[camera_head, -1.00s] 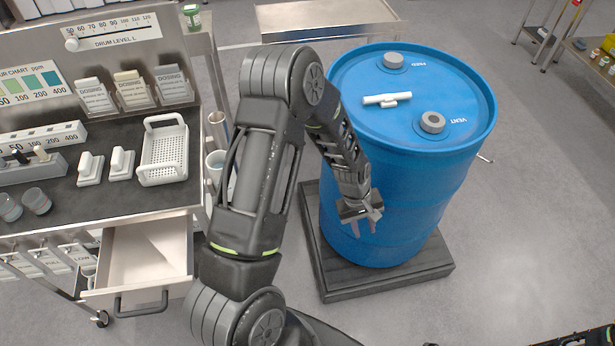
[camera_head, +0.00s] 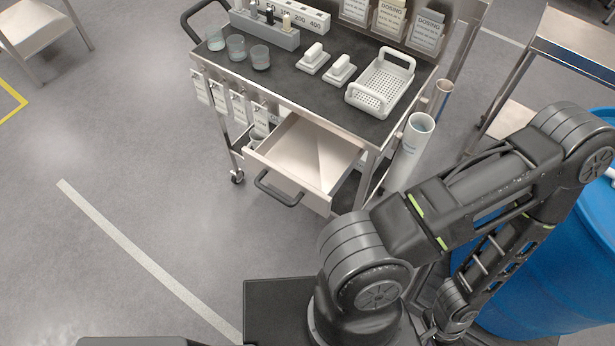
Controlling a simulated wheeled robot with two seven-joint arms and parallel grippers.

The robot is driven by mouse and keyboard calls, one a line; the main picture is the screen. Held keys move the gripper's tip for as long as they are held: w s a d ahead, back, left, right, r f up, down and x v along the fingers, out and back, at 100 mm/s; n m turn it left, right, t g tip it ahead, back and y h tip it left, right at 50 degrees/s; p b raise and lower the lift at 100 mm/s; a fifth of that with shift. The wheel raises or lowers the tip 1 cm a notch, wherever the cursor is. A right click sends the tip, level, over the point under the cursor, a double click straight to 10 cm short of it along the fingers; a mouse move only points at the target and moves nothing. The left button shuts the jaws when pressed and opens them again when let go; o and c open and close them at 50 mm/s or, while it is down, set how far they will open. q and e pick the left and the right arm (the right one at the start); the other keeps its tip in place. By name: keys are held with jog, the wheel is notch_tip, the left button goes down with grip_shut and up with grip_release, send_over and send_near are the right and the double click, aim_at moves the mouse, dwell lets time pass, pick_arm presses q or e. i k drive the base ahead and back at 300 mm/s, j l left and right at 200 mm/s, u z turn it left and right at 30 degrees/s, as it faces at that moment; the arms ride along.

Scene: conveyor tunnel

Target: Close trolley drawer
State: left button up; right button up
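The trolley (camera_head: 310,85) stands at the upper middle of the head view. Its metal drawer (camera_head: 305,150) is pulled out towards me, and its inside looks empty. A dark bar handle (camera_head: 277,190) is on the drawer front.
The blue drum (camera_head: 565,270) stands at the right. A white basket (camera_head: 380,85), cups and blocks are on the trolley top. Tubes (camera_head: 410,150) hang at its right side. Tags hang left of the drawer. The floor (camera_head: 130,150) in front and left is clear.

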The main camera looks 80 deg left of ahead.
aim_at(305, 160)
jog(key=i, duration=0.9)
jog(key=u, duration=4.1)
